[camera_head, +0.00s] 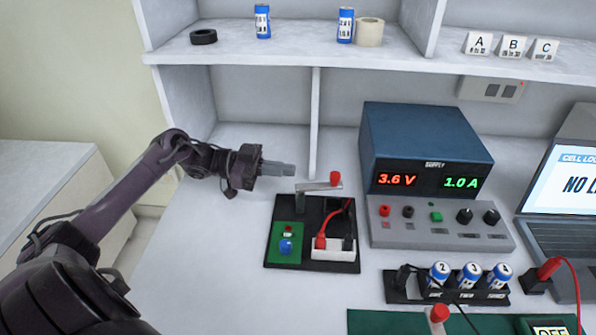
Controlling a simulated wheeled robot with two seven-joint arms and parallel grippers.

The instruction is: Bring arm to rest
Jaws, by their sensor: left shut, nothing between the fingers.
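My left arm comes in from the left, dark purple and black. Its left gripper (278,168) is shut and empty, pointing right, above the bench. Its fingertips are just up and left of a metal lever with a red knob (335,178) on a black fixture board (284,212). The fingertips look apart from the lever, though the depth between them is hard to judge. The board carries a green panel with a blue button (286,246) and a white block (333,250) with red and black leads. My right gripper is not in view.
A blue power supply (425,140) reads 3.6 V and 1.0 A. A black holder (400,293) with numbered blue cells stands in front of it, with a laptop (565,190) at right. A shelf (290,54) overhangs the back. The bench left of the board is clear.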

